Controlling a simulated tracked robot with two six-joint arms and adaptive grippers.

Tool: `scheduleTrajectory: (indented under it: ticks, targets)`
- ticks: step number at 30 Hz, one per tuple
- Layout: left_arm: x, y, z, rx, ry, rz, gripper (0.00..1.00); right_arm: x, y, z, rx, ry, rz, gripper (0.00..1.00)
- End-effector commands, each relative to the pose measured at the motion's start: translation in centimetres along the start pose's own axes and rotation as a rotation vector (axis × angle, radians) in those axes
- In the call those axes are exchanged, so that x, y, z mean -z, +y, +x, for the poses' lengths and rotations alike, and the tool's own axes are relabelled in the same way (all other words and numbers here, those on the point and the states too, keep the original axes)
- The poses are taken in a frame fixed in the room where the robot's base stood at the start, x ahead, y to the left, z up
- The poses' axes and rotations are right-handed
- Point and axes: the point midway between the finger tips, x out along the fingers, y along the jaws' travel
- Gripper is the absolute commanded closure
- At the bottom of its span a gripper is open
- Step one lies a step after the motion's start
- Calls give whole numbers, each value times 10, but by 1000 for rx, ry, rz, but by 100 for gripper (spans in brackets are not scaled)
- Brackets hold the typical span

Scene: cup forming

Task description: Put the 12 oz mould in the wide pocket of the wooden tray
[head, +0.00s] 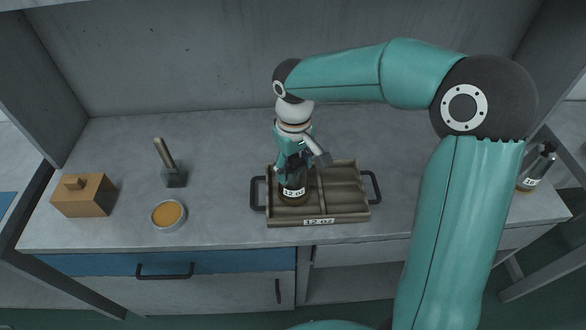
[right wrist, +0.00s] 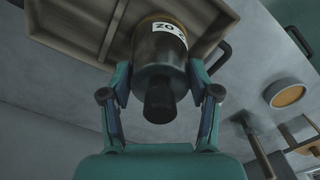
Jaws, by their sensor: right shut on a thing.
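The 12 oz mould (head: 292,195) is a dark cylinder with a white label and a narrower neck. In the head view it is upright in the left pocket of the wooden tray (head: 345,211), left of the divider. Whether its base touches the pocket floor I cannot tell. My right gripper (head: 291,170) comes down from above and is shut on it. In the right wrist view both fingers of the gripper (right wrist: 160,95) flank the mould (right wrist: 160,60), with the tray (right wrist: 85,22) behind. My left gripper is not in view.
A lidded wooden box (head: 83,197), a round dish of orange stuff (head: 168,214) and a wooden-handled tool (head: 172,175) stand left of the tray. Another labelled dark mould (head: 536,168) stands at the far right, partly behind my arm. Counter between dish and tray is clear.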

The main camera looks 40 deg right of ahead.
Motion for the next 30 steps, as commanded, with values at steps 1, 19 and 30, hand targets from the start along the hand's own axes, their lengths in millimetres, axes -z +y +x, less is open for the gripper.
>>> scheduleTrajectory:
  ticks: [1,19,30]
  targets:
    - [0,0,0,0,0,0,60,0,0,5,0,1,1,100]
    - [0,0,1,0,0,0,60,0,0,12,0,1,0,14]
    - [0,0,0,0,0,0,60,1,0,9,0,2,-1,14]
